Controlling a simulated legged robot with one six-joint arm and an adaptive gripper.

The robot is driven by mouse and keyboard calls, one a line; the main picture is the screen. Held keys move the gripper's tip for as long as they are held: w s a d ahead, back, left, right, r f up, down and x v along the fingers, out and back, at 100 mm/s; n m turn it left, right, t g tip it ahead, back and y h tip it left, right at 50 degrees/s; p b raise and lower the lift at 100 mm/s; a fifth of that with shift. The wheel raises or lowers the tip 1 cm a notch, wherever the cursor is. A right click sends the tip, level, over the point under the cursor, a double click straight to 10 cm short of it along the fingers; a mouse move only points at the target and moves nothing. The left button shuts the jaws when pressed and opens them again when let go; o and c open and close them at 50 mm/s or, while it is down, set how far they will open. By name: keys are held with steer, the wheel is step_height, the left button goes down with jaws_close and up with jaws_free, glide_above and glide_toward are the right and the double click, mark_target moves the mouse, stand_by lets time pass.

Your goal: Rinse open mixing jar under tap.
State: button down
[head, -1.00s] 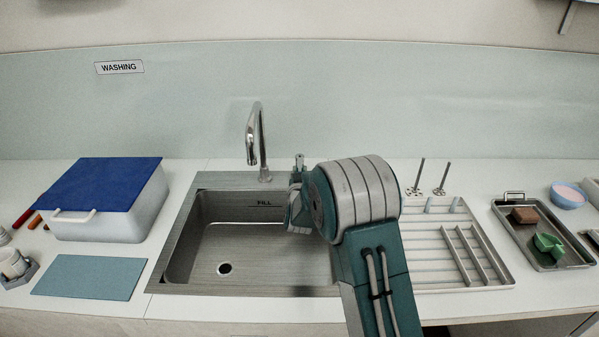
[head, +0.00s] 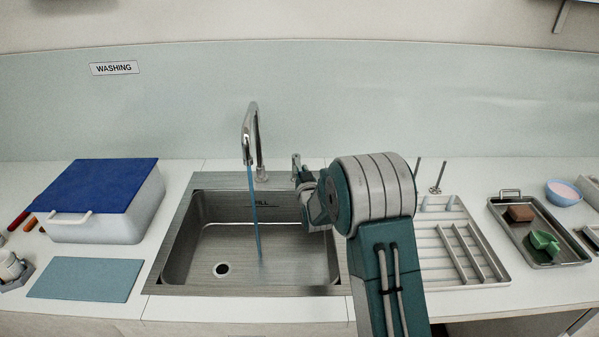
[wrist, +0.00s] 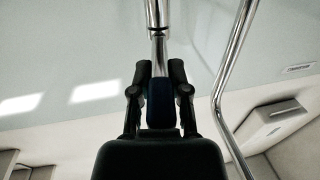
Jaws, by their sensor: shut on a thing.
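The chrome tap (head: 253,135) stands behind the steel sink (head: 170,250), with a thin blue stream of water (head: 256,215) falling from its spout into the basin. A tap lever (head: 296,163) stands to its right. My gripper (head: 305,182) is at this lever. In the wrist view my gripper's fingers (wrist: 160,72) are shut on the lever's dark blue end (wrist: 161,95), below a metal post (wrist: 158,15). The chrome spout pipe (wrist: 222,85) rises to the right there. I cannot make out an open mixing jar for certain in either view.
A white bin with a blue lid (head: 100,200) and a teal mat (head: 85,278) lie left of the sink. A drying rack (head: 460,250) and a metal tray (head: 540,235) with a brown block and green scoop are right. A small white container (head: 10,266) is at the left edge.

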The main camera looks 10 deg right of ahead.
steer(key=c, duration=0.6)
jaws_free()
steer(key=s, duration=1.1)
steer(key=shift+s, duration=0.4)
steer(key=shift+a, duration=0.1)
